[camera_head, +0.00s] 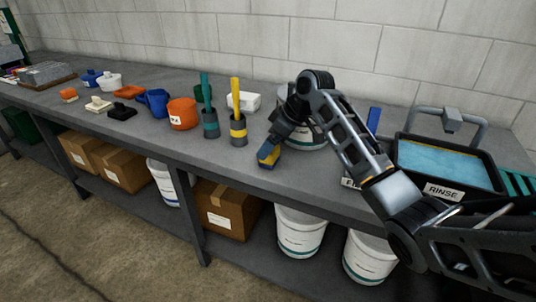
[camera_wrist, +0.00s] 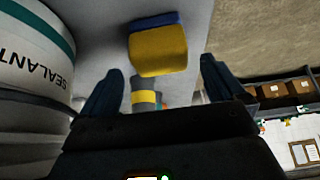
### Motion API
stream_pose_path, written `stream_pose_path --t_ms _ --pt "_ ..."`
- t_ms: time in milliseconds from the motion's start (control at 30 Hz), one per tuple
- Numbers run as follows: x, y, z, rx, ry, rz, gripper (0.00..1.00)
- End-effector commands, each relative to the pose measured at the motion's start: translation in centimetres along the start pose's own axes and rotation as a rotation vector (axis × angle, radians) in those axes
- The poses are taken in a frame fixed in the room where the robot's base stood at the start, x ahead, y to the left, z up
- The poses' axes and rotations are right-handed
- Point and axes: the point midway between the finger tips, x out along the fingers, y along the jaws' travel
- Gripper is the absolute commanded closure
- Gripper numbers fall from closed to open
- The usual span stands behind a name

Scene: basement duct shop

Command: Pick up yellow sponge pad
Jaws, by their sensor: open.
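The yellow sponge pad (camera_head: 266,152) has a blue layer and sits on the grey bench near its front edge. In the wrist view the yellow sponge pad (camera_wrist: 158,52) shows its yellow face, with the blue layer along its top edge. My gripper (camera_head: 274,142) is just above or at the pad in the head view and partly covers it. In the wrist view my gripper (camera_wrist: 162,68) has its fingers apart, with the pad ahead between them. I cannot tell whether a finger touches it.
A white sealant bucket (camera_wrist: 35,50) stands close beside my gripper, on the bench. Grey pots with a yellow handle (camera_head: 236,98) and a teal handle (camera_head: 206,92) stand to the left. A black rinse tray (camera_head: 447,189) with blue water is at right. The bench's front edge is close.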

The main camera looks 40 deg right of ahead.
Motion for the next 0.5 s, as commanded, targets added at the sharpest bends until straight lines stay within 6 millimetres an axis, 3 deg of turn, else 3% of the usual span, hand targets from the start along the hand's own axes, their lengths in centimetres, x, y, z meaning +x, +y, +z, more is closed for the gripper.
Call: stream_pose_path --t_ms 300,500 --pt "4.0 -0.2 0.5 0.001 -0.002 0.000 0.04" --pt "4.5 -0.2 0.5 0.000 -0.001 0.000 0.04"
